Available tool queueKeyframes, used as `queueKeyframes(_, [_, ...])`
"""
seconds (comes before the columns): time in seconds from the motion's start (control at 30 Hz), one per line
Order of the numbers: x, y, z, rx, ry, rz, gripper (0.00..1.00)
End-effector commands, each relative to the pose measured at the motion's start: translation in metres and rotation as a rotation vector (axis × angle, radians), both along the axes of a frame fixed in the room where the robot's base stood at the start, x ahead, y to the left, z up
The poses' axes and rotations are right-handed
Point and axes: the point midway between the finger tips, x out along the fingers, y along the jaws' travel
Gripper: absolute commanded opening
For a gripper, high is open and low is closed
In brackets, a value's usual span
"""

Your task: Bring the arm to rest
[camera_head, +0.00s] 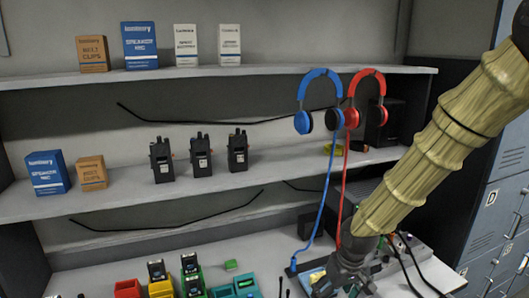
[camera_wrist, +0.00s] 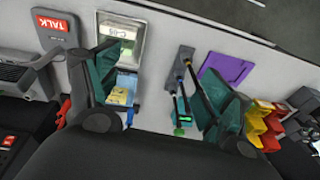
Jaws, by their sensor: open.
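My arm, in a ribbed beige sleeve, comes down from the upper right of the head view to the desk. My gripper (camera_head: 326,286) is low over the right part of the desk, partly cut off by the bottom edge. In the wrist view my gripper (camera_wrist: 158,80) has its two teal-padded fingers spread apart. Dark slim items (camera_wrist: 180,82) with a green-lit end show in the gap between the fingers, below them on the desk. Nothing is visibly held.
Blue headphones (camera_head: 303,122) and red headphones (camera_head: 352,118) hang beside my arm, their cords running down near my gripper. Radios (camera_head: 201,154) and boxes (camera_head: 141,45) stand on shelves. Coloured bins (camera_head: 222,288) hold radios. Lockers (camera_head: 490,215) stand right. A purple pad (camera_wrist: 228,70) lies nearby.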

Motion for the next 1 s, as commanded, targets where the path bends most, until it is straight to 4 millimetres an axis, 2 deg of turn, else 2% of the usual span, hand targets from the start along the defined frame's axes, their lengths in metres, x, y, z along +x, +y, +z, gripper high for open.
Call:
queueKeyframes(0.03, [-0.006, 0.002, -0.017, 0.008, 0.011, -0.006, 0.8])
queueKeyframes(0.17, [-0.023, 0.007, -0.057, 0.033, 0.034, -0.028, 0.8])
queueKeyframes(0.27, [-0.042, 0.01, -0.097, 0.056, 0.054, -0.055, 0.8])
queueKeyframes(0.47, [-0.088, 0.015, -0.177, 0.086, 0.089, -0.123, 0.8])
queueKeyframes(0.7, [-0.151, 0.009, -0.26, 0.083, 0.116, -0.208, 0.8])
queueKeyframes(1.0, [-0.238, -0.011, -0.344, 0.019, 0.13, -0.298, 0.8])
